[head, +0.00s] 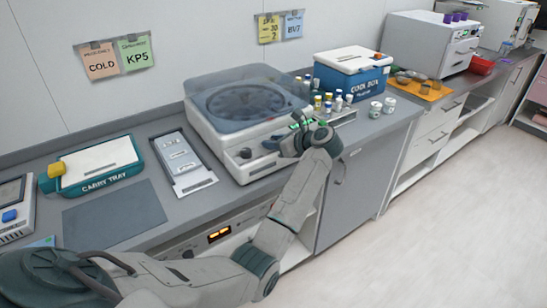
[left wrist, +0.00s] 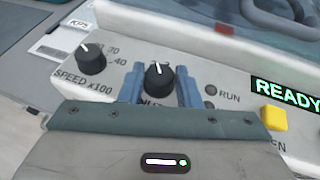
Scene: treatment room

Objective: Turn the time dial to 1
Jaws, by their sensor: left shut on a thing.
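The centrifuge (head: 222,133) stands on the counter with its clear lid down. On its front panel, the black time dial (left wrist: 158,82) has its white mark pointing nearly straight up. Its scale numbers are mostly hidden, and the label below it is partly covered. My left gripper (head: 271,145) is at the panel; in the left wrist view its two blue fingers (left wrist: 158,88) are shut on the time dial, one on each side. The speed dial (left wrist: 91,58) is left of it. My right gripper is not in view.
A lit READY display (left wrist: 286,94), a yellow button (left wrist: 274,118) and a RUN lamp (left wrist: 210,104) are right of the dial. Several small vials (head: 328,105) and a blue box (head: 352,83) stand right of the centrifuge. A carry tray (head: 98,181) is at left.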

